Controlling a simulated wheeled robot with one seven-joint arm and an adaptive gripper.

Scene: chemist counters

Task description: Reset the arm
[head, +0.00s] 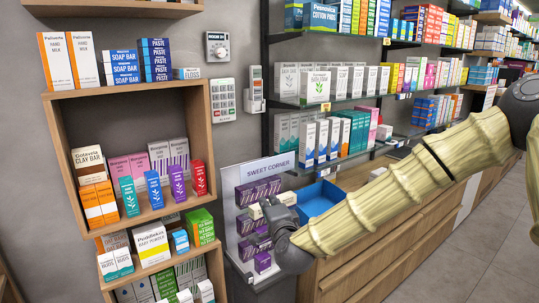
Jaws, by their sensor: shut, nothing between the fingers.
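My arm (390,195) reaches in from the right edge, in pale ribbed covering, and slopes down to the left. My dark grey gripper (275,212) is at its lower left end, in front of the "Sweet Corner" display (268,169). It is shut and holds nothing. The fingertips are small and hard to make out against the purple boxes (252,222) there. I cannot tell whether the gripper touches the display.
A wooden cubby shelf (128,91) with several cartons stands at the left. A blue open bin (318,198) sits on the wooden counter (350,262) behind my arm. Stocked glass shelves line the wall. Clear floor (470,262) lies at the lower right.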

